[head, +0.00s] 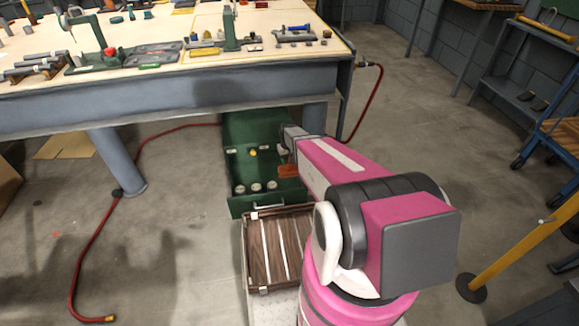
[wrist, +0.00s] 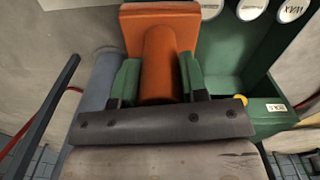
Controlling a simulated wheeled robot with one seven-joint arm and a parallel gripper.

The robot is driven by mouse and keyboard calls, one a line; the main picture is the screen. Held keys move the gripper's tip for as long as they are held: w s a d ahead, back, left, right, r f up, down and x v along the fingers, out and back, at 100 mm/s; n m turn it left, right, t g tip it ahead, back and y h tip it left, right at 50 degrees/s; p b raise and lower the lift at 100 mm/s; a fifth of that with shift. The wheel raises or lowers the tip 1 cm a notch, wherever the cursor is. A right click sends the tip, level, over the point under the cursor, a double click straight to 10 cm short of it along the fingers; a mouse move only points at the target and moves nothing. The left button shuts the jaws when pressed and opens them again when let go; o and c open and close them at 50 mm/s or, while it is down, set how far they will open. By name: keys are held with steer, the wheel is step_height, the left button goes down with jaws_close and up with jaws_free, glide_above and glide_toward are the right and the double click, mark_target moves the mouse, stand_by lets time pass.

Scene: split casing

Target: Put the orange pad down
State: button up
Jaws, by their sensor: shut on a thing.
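The orange pad (wrist: 160,60) is a block with a rounded grip, held between the green fingers of my gripper (wrist: 158,82) in the wrist view. In the head view the pad (head: 288,171) hangs below my gripper (head: 285,150), over the right side of an open green drawer (head: 236,208) under the bench. The pad looks raised above the drawer, but its exact height cannot be told. The far side of the pad is hidden.
White round tins (head: 256,187) stand near the drawer's front; the wrist view shows labelled lids (wrist: 250,9). A small yellow thing (head: 253,153) is further back. A wooden slatted case (head: 259,262) sits before the drawer. The workbench (head: 180,79) overhangs it. A red hose (head: 88,245) crosses the floor.

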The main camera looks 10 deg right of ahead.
mark_target(290, 166)
steer(key=shift+w+d+f, duration=0.25)
steer(key=shift+d+f, duration=0.05)
steer(key=shift+d, duration=0.1)
steer(key=shift+f, duration=1.95)
steer(key=shift+f, duration=0.6)
steer(key=o, duration=0.8)
steer(key=shift+r, duration=0.1)
